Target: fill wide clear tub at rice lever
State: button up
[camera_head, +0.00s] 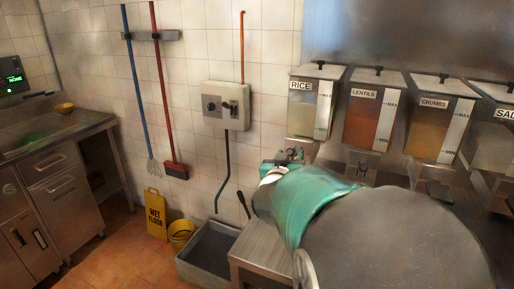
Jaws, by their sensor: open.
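The rice dispenser (313,104) is a clear bin with a grey lid and a RICE label, mounted on the wall right of centre. A small dark fitting (290,156) shows under it, partly hidden by my arm. The teal and grey links of my arm fill the lower right. The end of my arm with my gripper (256,192) points left and is mostly hidden behind its own links. My gripper is open, below and left of the rice dispenser. I cannot make out a wide clear tub in this view.
Lentils (373,112) and crumbs (437,118) dispensers hang right of the rice. A steel counter (250,258) runs below my arm. A grey floor basin (209,249), yellow bucket (181,234) and wet floor sign (156,213) stand left. Open tiled floor lies at lower left.

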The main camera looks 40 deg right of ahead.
jog(key=x, duration=0.4)
grip_shut()
